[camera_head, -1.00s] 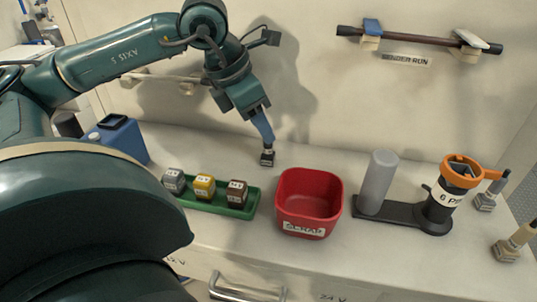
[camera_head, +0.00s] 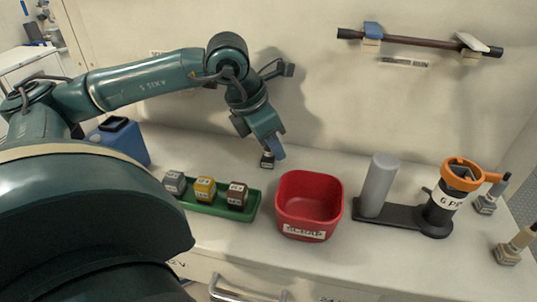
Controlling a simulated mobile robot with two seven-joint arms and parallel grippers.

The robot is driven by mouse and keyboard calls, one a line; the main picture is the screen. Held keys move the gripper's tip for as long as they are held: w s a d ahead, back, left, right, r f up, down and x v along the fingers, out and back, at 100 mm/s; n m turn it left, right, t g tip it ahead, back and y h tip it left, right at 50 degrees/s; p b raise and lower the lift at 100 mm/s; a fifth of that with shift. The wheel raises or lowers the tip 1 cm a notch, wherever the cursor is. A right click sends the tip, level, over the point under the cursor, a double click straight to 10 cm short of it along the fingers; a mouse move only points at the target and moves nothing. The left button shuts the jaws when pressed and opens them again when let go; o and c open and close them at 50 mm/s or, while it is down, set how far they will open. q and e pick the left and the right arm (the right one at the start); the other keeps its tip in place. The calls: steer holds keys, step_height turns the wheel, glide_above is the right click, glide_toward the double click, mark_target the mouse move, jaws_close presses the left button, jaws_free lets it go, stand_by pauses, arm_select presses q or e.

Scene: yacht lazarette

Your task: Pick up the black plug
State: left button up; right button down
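The black plug (camera_head: 267,161) is a small dark block with a pale label. It stands on the white worktop behind the red bin, in the head view. My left gripper (camera_head: 275,150) reaches down to it from above. A blue-grey finger shows at the plug's right side, and the gripper hides the plug's upper part. The fingers are too small and overlapped to tell whether they are open or closed on it. My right gripper is not in view.
A red scrap bin (camera_head: 309,234) stands in front of the plug. A green tray (camera_head: 213,208) with grey, yellow and brown blocks lies to the left. A blue container (camera_head: 121,140) is behind. A grey cylinder (camera_head: 379,184), an orange-topped holder (camera_head: 440,206) and two other plugs are right.

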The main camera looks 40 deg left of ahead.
arm_select(q)
jaws_close()
steer(key=shift+r, duration=0.1)
